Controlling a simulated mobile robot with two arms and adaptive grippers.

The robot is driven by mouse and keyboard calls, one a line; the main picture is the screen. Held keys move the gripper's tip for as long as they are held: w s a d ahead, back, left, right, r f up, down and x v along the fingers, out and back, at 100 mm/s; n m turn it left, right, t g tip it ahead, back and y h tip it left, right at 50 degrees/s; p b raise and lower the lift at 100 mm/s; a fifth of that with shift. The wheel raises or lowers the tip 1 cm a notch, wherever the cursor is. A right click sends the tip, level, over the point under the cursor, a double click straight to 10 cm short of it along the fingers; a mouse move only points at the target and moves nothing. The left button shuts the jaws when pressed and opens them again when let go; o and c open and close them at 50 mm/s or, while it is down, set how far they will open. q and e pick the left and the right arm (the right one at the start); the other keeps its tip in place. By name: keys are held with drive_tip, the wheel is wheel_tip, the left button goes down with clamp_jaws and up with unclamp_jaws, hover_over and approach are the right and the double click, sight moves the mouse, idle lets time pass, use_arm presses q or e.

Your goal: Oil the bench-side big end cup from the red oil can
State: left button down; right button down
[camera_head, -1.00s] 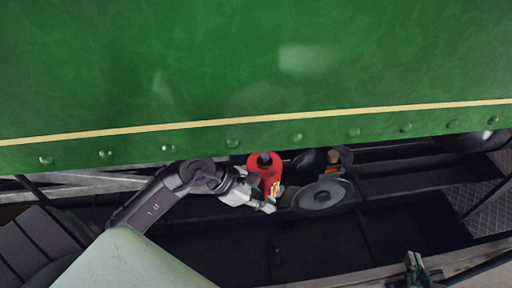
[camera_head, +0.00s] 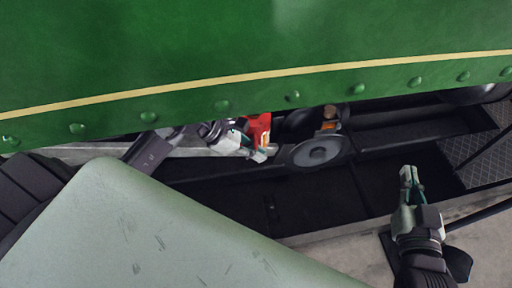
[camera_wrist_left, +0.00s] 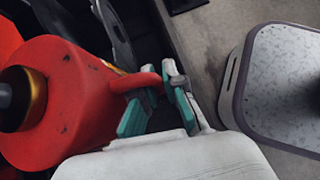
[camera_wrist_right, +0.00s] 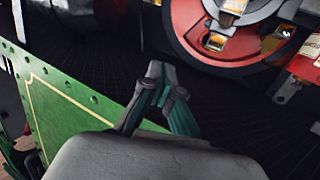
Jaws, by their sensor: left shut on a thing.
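The red oil can (camera_head: 260,125) is under the edge of the green tank in the head view, its top hidden. In the left wrist view the can (camera_wrist_left: 75,100) fills the left side, with a dark cap in a brass collar. My left gripper (camera_head: 260,153) is shut on the can's handle; its fingers (camera_wrist_left: 160,100) are around the red loop. My right gripper (camera_head: 407,175) is empty and its fingertips meet (camera_wrist_right: 160,82). A small brass piece (camera_head: 328,126) sits behind a grey disc (camera_head: 317,152); I cannot tell whether it is the big end cup.
The green tank side (camera_head: 200,50) overhangs the dark underframe (camera_head: 230,200). In the right wrist view, a red wheel (camera_wrist_right: 190,20) with brass fittings (camera_wrist_right: 215,41) is beyond the right fingers. Diamond-plate flooring (camera_head: 470,155) lies at right.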

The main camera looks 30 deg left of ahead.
use_arm(q)
drive_tip(key=shift+f, duration=0.15)
use_arm(e)
drive_tip(key=shift+w+a+r+t, duration=0.15)
drive_tip(key=shift+r+t, duration=0.25)
drive_tip(key=shift+r, duration=0.05)
idle(0.7)
use_arm(q)
drive_tip(key=shift+r, duration=0.2)
drive_tip(key=shift+d+r+g+p, duration=0.1)
drive_tip(key=shift+r+g+p, duration=0.25)
drive_tip(key=shift+p, duration=0.3)
drive_tip(key=shift+s+r+n+h+p, duration=0.1)
drive_tip(key=shift+r+n+h+p, duration=0.2)
drive_tip(key=shift+p, duration=0.1)
use_arm(e)
drive_tip(key=s+d+f+g+h, duration=0.1)
drive_tip(key=s+f+g, duration=0.3)
drive_tip(key=f, duration=0.4)
drive_tip(key=shift+d+g+h, duration=0.3)
drive_tip(key=shift+d+g, duration=0.45)
drive_tip(key=shift+g, duration=0.15)
drive_tip(key=shift+a, duration=0.1)
